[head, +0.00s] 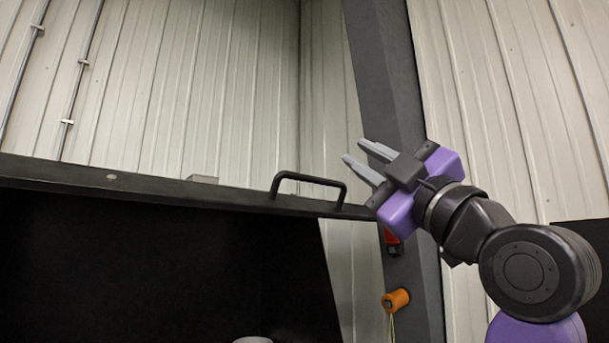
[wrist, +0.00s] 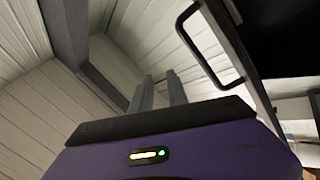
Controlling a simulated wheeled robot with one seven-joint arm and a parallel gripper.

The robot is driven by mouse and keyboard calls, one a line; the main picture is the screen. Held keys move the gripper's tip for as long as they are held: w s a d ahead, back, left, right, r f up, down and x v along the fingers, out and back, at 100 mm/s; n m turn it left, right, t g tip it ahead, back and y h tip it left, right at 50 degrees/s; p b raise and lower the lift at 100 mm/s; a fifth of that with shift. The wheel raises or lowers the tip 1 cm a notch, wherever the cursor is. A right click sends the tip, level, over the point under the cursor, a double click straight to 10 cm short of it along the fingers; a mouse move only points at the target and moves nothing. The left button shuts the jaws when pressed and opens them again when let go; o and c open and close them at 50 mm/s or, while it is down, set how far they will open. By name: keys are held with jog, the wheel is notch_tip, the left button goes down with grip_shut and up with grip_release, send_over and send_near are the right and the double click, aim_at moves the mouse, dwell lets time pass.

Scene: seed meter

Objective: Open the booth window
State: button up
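The booth window appears to be the large dark panel (head: 150,250) with a grey-black top bar (head: 70,175) in the head view. A black bow-shaped handle (head: 310,179) stands on the bar near its right end. It also shows in the wrist view as a black bracket (wrist: 196,50), right of the fingers. My gripper (head: 354,150) is right of and slightly above the handle in the head view. Its two grey fingers are apart with nothing between them, and they also show in the wrist view (wrist: 160,91). The gripper appears clear of the handle.
A dark slanted post (head: 385,80) stands behind my gripper. A red item (head: 391,237) and an orange knob (head: 396,300) with a hanging cord are on the post, below the gripper. Pale corrugated walls (head: 220,80) lie behind; the space above the bar looks free.

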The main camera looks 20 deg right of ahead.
aim_at(306, 201)
jog(key=w+a+f+n+g, duration=0.1)
jog(key=n, duration=0.1)
jog(key=w+a+f+n+g+y, duration=0.1)
jog(key=n+g, duration=0.1)
jog(key=a+f+n+g, duration=0.1)
jog(key=n, duration=0.2)
jog(key=shift+w+f+g+y, duration=0.25)
jog(key=shift+w+g+y, duration=0.15)
jog(key=shift+p+x, duration=1.7)
jog(key=shift+x, duration=2.25)
grip_shut()
jog(key=shift+f, duration=0.1)
